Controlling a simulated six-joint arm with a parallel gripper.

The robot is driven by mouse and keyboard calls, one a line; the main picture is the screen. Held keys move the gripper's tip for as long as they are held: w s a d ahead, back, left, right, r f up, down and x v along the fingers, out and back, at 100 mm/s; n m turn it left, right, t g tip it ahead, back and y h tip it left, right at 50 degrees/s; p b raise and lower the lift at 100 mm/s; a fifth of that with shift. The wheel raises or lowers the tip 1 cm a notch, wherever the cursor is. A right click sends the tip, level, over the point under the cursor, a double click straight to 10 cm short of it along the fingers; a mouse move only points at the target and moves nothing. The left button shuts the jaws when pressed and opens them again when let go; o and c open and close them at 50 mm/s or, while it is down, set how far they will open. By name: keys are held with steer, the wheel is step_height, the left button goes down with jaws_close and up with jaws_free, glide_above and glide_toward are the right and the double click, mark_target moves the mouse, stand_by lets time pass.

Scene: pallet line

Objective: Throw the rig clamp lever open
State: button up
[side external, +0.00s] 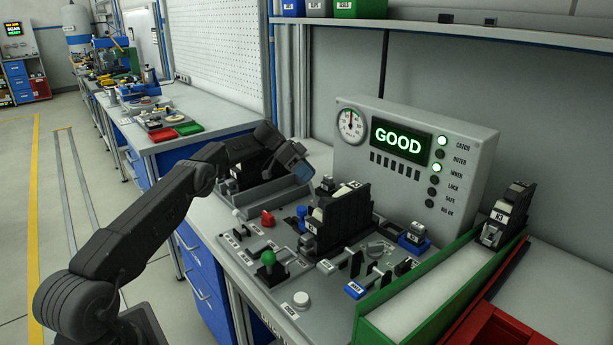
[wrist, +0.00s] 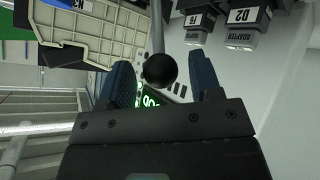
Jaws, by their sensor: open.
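In the wrist view, a lever with a black ball knob (wrist: 160,71) on a thin grey rod shows between the two blue fingers of my gripper (wrist: 160,62). The fingers are apart, with a gap on each side of the knob. I cannot tell whether the knob is at fingertip depth. In the side external view my gripper (side external: 301,169) is above the back left of the test rig (side external: 318,287), and I cannot pick out this lever there. A black module labelled K3 (side external: 348,218) stands upright in the rig.
The rig carries a green-knobbed lever (side external: 268,257), a red knob (side external: 268,218) and a white knob (side external: 237,213). The grey panel (side external: 462,155) behind reads GOOD. A green bin (side external: 400,290) with another module (side external: 508,212) stands at right. A red bin (side external: 490,310) is beside it.

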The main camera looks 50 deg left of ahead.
steer(key=shift+r, duration=1.6)
steer(key=s+a+r, duration=0.7)
steer(key=s, duration=0.2)
steer(key=shift+a, duration=0.3)
steer(key=s+d+r+n+g+y, duration=0.1)
steer(key=s+d+r+n+y, duration=0.1)
steer(key=d+r, duration=0.5)
steer(key=s+d+r+n+g+y, duration=0.1)
steer(key=s+d+r+n+y, duration=0.15)
steer(key=d, duration=0.85)
steer(key=s+d+r+n+y, duration=0.1)
steer(key=s+d+r+y, duration=0.1)
steer(key=s+d, duration=0.9)
steer(key=s+d+f+n+t+y, duration=0.1)
steer(key=s+d+f, duration=0.1)
steer(key=s, duration=0.6)
steer(key=s+d+f+n+t+y, duration=0.1)
steer(key=s+d+f+t, duration=0.1)
steer(key=s+f, duration=0.3)
steer(key=s, duration=0.3)
steer(key=shift+d+f+y, duration=0.2)
steer(key=shift+f+y, duration=0.05)
steer(key=shift+y, duration=0.1)
